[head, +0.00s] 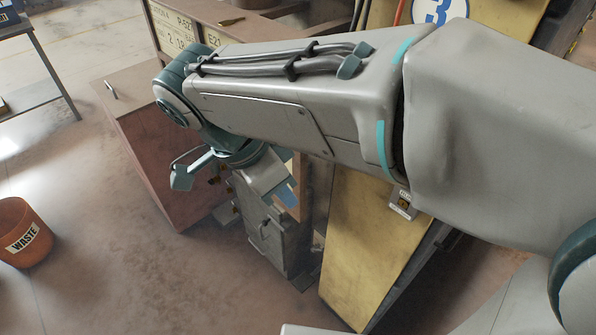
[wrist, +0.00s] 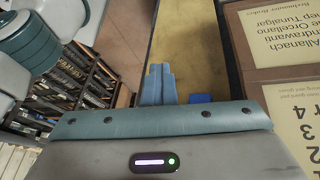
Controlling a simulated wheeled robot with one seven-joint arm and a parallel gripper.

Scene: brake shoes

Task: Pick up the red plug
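I cannot make out a red plug in either view. My gripper (head: 291,193) hangs at the end of my arm, left of the middle in the head view, above a grey cabinet and beside a yellow panel. In the wrist view its two blue-grey fingers (wrist: 157,84) stand close together with nothing visible between them, so it looks shut and empty. My arm crosses the head view and hides much of what lies behind it.
A yellow panel (head: 357,245) carries a small grey box (head: 403,204). A grey cabinet (head: 283,245) stands left of it. A brown bench (head: 150,135), an orange waste bin (head: 24,252) and open floor lie left. The wrist view shows filled shelves (wrist: 75,82) and a label board (wrist: 280,40).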

